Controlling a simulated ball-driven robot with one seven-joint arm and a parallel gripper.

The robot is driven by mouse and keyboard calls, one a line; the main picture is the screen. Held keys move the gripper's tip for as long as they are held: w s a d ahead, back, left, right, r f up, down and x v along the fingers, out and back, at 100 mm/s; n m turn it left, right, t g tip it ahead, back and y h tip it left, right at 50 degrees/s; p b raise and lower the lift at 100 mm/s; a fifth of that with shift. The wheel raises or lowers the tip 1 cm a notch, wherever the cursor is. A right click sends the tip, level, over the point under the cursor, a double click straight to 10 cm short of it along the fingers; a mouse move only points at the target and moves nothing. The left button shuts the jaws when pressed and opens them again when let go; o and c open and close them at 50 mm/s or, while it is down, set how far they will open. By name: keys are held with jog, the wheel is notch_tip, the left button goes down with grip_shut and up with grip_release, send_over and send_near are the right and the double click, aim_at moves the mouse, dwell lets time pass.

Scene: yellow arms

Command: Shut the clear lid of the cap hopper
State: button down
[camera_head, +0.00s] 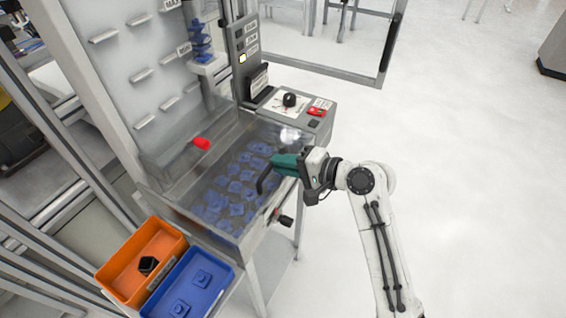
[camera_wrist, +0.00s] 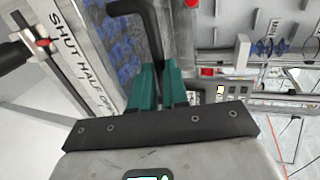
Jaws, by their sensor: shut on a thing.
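The cap hopper (camera_head: 247,236) is a grey metal bin with blue caps (camera_head: 236,187) heaped inside. Its clear lid (camera_head: 215,160) is see-through and hard to make out, so I cannot tell its exact angle. A black bent handle (camera_head: 262,183) shows at the hopper's right side; it also shows in the wrist view (camera_wrist: 149,22). My gripper (camera_head: 277,163) reaches in from the right, its teal fingers (camera_wrist: 159,80) shut on the black handle. The fingers hide part of the handle and where it joins the lid.
A control box (camera_head: 300,108) with a black knob and red switch stands behind the gripper. A black knob (camera_head: 286,221) juts from the hopper front. Orange (camera_head: 112,272) and blue (camera_head: 222,277) bins sit at the front left. The floor at right is clear.

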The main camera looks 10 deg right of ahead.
jog(key=shift+s+f, duration=0.15)
jog(key=shift+f, duration=0.45)
jog(key=c, duration=1.1)
grip_release()
jog(key=shift+r, duration=0.1)
jog(key=shift+r, duration=0.1)
jog(key=b+v, duration=0.1)
jog(key=v, duration=0.9)
jog(key=shift+s+d+r, duration=0.1)
jog(key=shift+d+r, duration=0.1)
jog(key=shift+d, duration=0.05)
